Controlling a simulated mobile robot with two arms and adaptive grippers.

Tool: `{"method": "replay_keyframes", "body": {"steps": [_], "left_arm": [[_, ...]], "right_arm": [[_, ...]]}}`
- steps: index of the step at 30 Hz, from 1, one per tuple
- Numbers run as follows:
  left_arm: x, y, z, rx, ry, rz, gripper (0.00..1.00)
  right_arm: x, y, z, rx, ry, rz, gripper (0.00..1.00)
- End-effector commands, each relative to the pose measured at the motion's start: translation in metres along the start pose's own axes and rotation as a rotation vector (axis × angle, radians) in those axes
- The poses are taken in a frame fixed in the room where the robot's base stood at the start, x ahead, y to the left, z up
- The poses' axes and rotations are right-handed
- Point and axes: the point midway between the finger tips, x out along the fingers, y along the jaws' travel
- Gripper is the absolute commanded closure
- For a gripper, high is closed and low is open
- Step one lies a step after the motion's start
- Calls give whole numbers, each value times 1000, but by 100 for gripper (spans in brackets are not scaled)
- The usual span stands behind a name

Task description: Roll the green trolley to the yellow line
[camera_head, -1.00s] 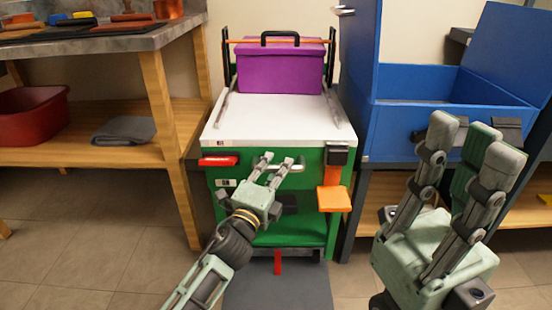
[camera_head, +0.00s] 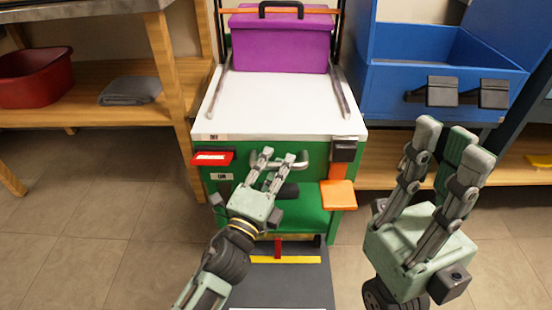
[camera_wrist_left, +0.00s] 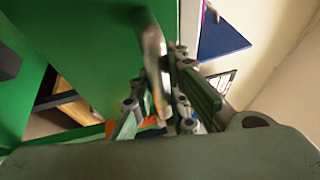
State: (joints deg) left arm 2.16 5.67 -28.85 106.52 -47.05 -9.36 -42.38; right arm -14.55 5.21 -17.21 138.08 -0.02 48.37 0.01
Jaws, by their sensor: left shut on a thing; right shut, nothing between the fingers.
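The green trolley (camera_head: 315,222) stands before me with a white top and a metal front handle (camera_head: 297,165). My left gripper (camera_head: 281,156) is shut on this handle; the bar (camera_wrist_left: 154,62) also shows between the fingers in the left wrist view. The yellow line (camera_head: 286,260) crosses a dark floor strip just in front of the trolley's lower front edge. A red pointer (camera_head: 278,247) under the trolley front ends close to the line; whether it overlaps it I cannot tell. My right gripper (camera_head: 450,148) is shut and empty, raised at the right.
A purple box (camera_head: 280,42) sits on the trolley's top. An orange pedal-like plate (camera_head: 338,195) and a red tag (camera_head: 213,158) are on its front. A wooden bench (camera_head: 110,110) stands left, an open blue chest (camera_head: 440,60) right. The tiled floor at left is clear.

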Motion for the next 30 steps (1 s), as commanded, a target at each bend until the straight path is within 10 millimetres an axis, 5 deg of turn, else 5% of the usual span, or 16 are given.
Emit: {"method": "replay_keyframes", "body": {"steps": [8,9,15,25,30], "left_arm": [[-1,3,0,7,-2,7,100],[-1,4,0,6,-2,7,83],[0,2,0,3,-1,4,67],[-2,1,0,1,-1,3,67],[-23,2,0,-1,0,4,67]], "right_arm": [[0,0,0,0,0,0,100],[0,0,0,0,0,0,100],[0,0,0,1,0,0,100],[-1,1,1,-1,-1,1,100],[-1,0,0,-1,-1,1,100]]}}
